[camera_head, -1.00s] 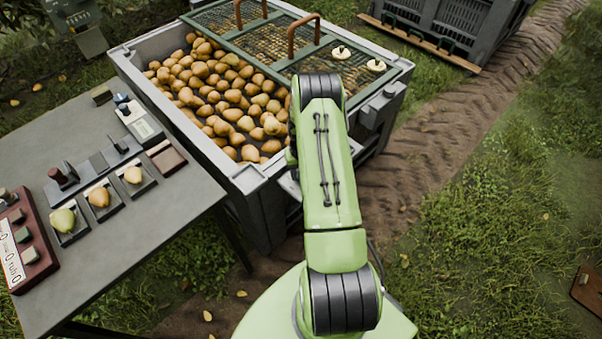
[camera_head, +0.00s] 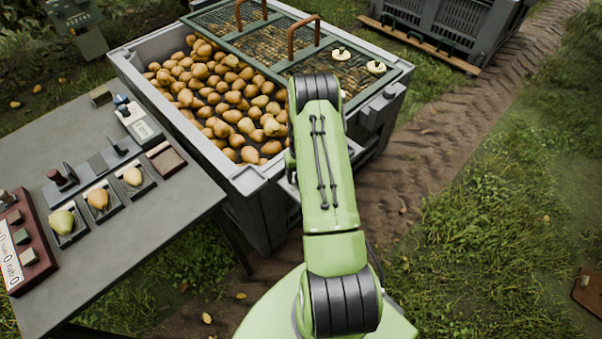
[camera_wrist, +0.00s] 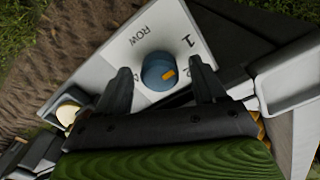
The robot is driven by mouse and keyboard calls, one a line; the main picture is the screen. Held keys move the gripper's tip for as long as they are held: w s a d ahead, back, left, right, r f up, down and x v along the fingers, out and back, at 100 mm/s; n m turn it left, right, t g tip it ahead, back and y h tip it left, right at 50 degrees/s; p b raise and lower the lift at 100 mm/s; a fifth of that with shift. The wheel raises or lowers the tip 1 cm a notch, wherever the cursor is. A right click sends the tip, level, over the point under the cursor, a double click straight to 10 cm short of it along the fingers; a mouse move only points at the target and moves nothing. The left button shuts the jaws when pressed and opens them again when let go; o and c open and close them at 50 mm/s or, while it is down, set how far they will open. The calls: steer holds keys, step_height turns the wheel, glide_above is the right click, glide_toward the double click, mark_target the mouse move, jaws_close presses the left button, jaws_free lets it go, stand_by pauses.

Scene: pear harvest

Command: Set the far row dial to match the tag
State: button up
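In the wrist view a blue dial (camera_wrist: 157,72) with an orange pointer mark sits on a white plate (camera_wrist: 118,62) lettered ROW. The numeral 1 shows on the plate; other numerals are partly hidden by my fingers. The orange mark lies on the numeral side of the knob; its exact setting is hard to tell. My gripper (camera_wrist: 164,70) is open, with one dark finger on each side of the dial. I cannot tell whether they touch it. In the head view my arm hides the gripper and dial. I cannot identify the tag in either view.
A grey bin (camera_head: 248,180) full of pears stands left of my arm, partly covered by a green mesh frame (camera_head: 283,63). A table (camera_head: 135,235) with pears on small trays is at the left. Another grey crate (camera_head: 455,22) stands at the back; grass lies right.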

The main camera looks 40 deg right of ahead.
steer(key=shift+r, duration=0.1)
step_height(320, 180, up, 16)
steer(key=p, duration=0.4)
steer(key=shift+f, duration=0.2)
steer(key=s+a+r+n+t+p, duration=0.1)
steer(key=a+r+p, duration=0.1)
steer(key=a+r, duration=0.5)
steer(key=s+a+r+n+t+p, duration=0.1)
steer(key=a+r+p, duration=0.15)
steer(key=r, duration=0.75)
steer(key=s+a+r+t+p, duration=0.1)
steer(key=s+a+r, duration=0.1)
steer(key=a+r, duration=0.55)
steer(key=s+a+r+n+t+p, duration=0.1)
steer(key=s+a+r, duration=0.3)
steer(key=s, duration=0.4)
steer(key=s+a+r+n+t+p, duration=0.1)
steer(key=s+a+r+p, duration=0.2)
steer(key=s+a+r, duration=0.2)
steer(key=s+r, duration=0.2)
steer(key=s, duration=0.1)
steer(key=shift+n+t, duration=0.3)
steer(key=shift+n, duration=0.1)
